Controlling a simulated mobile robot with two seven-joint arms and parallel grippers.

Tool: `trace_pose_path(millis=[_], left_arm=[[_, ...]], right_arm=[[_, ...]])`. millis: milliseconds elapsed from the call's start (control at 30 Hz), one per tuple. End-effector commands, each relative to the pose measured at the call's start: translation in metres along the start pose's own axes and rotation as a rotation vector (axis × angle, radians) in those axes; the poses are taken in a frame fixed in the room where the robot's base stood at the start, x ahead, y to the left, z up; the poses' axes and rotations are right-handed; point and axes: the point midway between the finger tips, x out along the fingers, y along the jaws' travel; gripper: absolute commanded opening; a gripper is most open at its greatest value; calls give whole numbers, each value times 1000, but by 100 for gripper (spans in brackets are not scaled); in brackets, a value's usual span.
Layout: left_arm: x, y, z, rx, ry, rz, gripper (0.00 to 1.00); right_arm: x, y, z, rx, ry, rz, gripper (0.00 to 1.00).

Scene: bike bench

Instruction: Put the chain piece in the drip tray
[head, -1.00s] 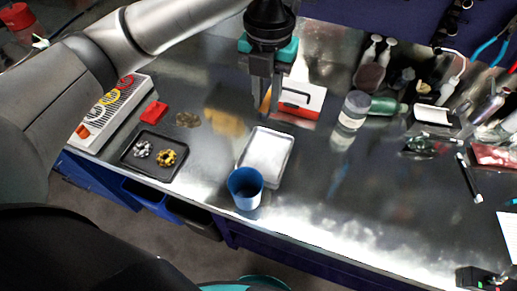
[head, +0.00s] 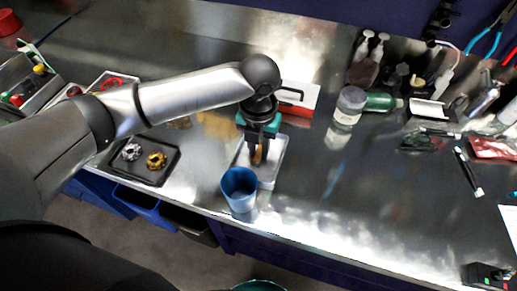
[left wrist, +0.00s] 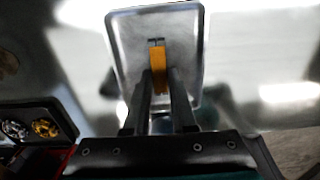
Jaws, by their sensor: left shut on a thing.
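My left gripper (head: 258,152) is shut on a narrow orange-yellow piece (left wrist: 158,62) with a dark tip; I cannot tell for sure that it is the chain piece. In the left wrist view the gripper (left wrist: 161,82) points over a shallow silver tray (left wrist: 127,35), which looks like the drip tray. In the head view this tray (head: 278,165) is partly hidden by my gripper and a blue cup. I cannot tell whether the held piece touches the tray floor. My right gripper is not in view.
The blue cup (head: 239,189) stands at the tray's front edge. A black tray (head: 158,174) at the left holds a silver ring-shaped part (head: 132,151) and a gold one (head: 157,160). A clear jar (head: 347,108) and bottles stand at the right.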

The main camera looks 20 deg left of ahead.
Motion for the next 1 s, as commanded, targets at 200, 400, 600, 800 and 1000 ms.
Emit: trace_pose_path(millis=[200,400,600,800,1000], left_arm=[[0,0,1,0,-2,0,0],[3,0,0,-1,-1,1,30],[3,0,0,-1,-1,0,52],[3,0,0,-1,-1,0,54],[-8,0,1,0,-3,-2,54]], right_arm=[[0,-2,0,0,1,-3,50],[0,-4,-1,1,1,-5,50],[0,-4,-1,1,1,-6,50],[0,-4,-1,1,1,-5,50],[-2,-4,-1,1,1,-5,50]])
